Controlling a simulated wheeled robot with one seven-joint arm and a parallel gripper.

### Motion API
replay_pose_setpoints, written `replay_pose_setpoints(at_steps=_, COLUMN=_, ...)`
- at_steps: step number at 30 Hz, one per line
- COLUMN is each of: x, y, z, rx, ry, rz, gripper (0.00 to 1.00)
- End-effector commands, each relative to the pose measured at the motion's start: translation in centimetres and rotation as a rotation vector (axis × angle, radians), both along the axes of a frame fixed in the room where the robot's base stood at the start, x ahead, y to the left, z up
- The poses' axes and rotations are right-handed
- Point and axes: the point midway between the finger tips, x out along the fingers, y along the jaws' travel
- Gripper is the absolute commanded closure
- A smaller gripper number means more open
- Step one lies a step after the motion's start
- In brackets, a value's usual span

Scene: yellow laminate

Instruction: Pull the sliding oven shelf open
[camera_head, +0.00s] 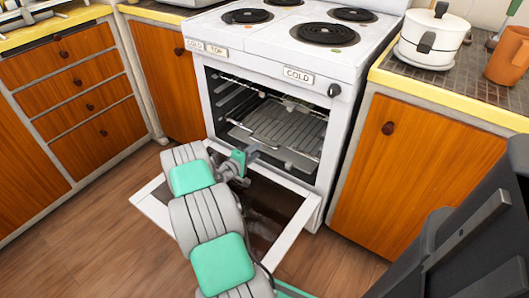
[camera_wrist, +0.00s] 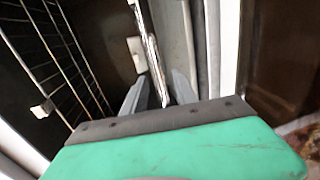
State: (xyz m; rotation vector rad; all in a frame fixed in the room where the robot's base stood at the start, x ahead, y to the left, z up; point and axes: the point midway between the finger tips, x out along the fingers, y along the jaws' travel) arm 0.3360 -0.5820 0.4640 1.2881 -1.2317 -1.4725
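The oven shelf (camera_head: 285,125) is a grey ridged rack inside the white oven (camera_head: 268,66). The oven door (camera_head: 292,232) is folded down flat in front of the cavity. My gripper (camera_head: 254,151) is at the front left of the shelf, at the oven mouth. In the wrist view my gripper (camera_wrist: 160,92) has its two grey fingers spread, one on each side of a thin bright bar that looks like the shelf's front edge (camera_wrist: 152,45). A gap shows between bar and fingers; contact is hard to judge. My arm hides part of the door.
Wire side racks (camera_wrist: 55,50) line the oven wall close to my gripper. Wooden cabinets (camera_head: 415,185) stand on both sides of the oven. Wooden floor (camera_head: 350,265) is clear right of the door.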

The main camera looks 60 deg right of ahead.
Motion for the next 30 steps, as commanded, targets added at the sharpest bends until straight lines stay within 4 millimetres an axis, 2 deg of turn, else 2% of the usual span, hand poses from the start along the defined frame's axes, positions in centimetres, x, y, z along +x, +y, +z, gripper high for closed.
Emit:
replay_pose_setpoints(at_steps=9, x=-1.0, y=-5.6, z=-1.2, rx=0.0, ry=-0.006, rz=-0.004, gripper=0.66)
replay_pose_setpoints(at_steps=12, x=-1.0, y=-6.6, z=-1.3, rx=0.0, ry=-0.006, rz=-0.002, gripper=0.66)
replay_pose_setpoints(at_steps=21, x=-1.0, y=-7.0, z=-1.2, rx=0.001, ry=-0.006, rz=0.001, gripper=0.67)
replay_pose_setpoints(at_steps=30, x=-1.0, y=-6.9, z=-1.3, rx=0.003, ry=-0.006, rz=0.001, gripper=0.91)
